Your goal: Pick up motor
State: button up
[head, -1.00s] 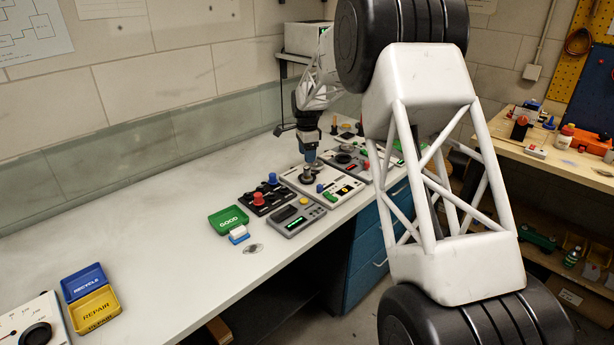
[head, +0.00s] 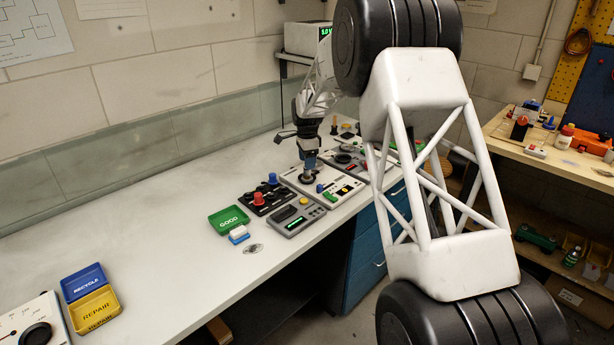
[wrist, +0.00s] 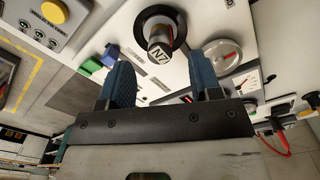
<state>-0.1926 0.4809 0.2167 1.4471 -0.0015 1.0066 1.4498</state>
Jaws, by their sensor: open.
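The motor (wrist: 157,48) shows in the wrist view as a small upright cylinder with a white "N7" label on its end. It stands in a round black holder (wrist: 172,22) on a white panel. My gripper (wrist: 165,80) is open, with its two blue fingers apart. The motor lies just beyond the fingertips in the wrist view, roughly centred between them. In the head view my gripper (head: 309,168) is low over the white panel (head: 341,197), and the motor is mostly hidden by it.
A green GOOD tray (head: 229,219), a blue RECYCLE tray (head: 83,281) and a yellow REPAIR tray (head: 95,311) lie to the left. A grey box with a green display (head: 297,219) and a black board with knobs (head: 261,199) flank the panel.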

jog(key=shift+f, duration=2.5)
jog(key=c, duration=1)
jog(key=shift+c, duration=0.2)
jog(key=shift+r, duration=0.1)
jog(key=shift+r, duration=0.85)
jog(key=shift+s+r, duration=0.15)
jog(key=shift+r, duration=0.75)
jog(key=s+d, duration=0.1)
jog(key=s, duration=0.4)
jog(key=s+d, duration=0.1)
jog(key=s, duration=0.4)
jog(key=s+d+r, duration=0.1)
jog(key=s, duration=0.4)
jog(key=shift+s+r, duration=0.1)
jog(key=shift+s, duration=0.1)
